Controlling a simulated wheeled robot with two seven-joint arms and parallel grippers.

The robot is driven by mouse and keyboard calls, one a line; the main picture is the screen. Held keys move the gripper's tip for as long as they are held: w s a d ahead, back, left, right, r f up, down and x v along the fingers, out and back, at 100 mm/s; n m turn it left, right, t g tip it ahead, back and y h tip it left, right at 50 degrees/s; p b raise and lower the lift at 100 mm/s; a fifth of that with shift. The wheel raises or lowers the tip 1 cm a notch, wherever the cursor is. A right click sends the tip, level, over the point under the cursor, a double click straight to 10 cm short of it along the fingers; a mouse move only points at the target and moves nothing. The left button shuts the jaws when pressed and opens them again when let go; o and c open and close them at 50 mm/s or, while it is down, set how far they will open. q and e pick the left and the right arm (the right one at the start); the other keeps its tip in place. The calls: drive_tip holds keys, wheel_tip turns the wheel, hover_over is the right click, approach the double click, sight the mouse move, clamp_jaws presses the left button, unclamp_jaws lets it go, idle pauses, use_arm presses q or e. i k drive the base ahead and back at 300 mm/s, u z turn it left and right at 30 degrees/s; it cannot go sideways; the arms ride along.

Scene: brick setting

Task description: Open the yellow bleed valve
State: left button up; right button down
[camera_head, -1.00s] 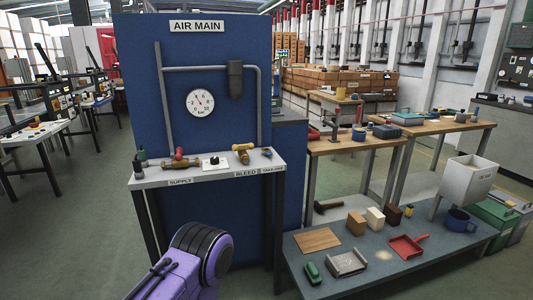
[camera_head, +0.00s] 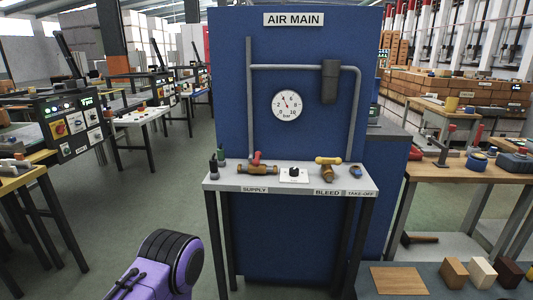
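The bleed valve (camera_head: 328,161) has a yellow handle over a brass body and sits on the narrow grey shelf (camera_head: 215,183) of the blue AIR MAIN panel, above the BLEED label. Its handle appears to lie roughly left to right. The supply valve (camera_head: 257,166), with a red handle and brass body, is to its left above the SUPPLY label. A round gauge (camera_head: 286,105) marked bar hangs on the panel. A purple and black link of my own arm shows at the bottom left, well short of the shelf. Neither gripper is in view.
A white card with a black knob (camera_head: 293,174) lies between the valves. Small dark bottles (camera_head: 215,165) stand at the shelf's left end, and a blue-handled fitting (camera_head: 356,171) at its right. Benches stand on both sides. The floor left of the panel is clear.

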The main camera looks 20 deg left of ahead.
sight(319, 161)
drive_tip(key=u, duration=0.6)
drive_tip(key=i, duration=0.85)
drive_tip(key=u, duration=0.25)
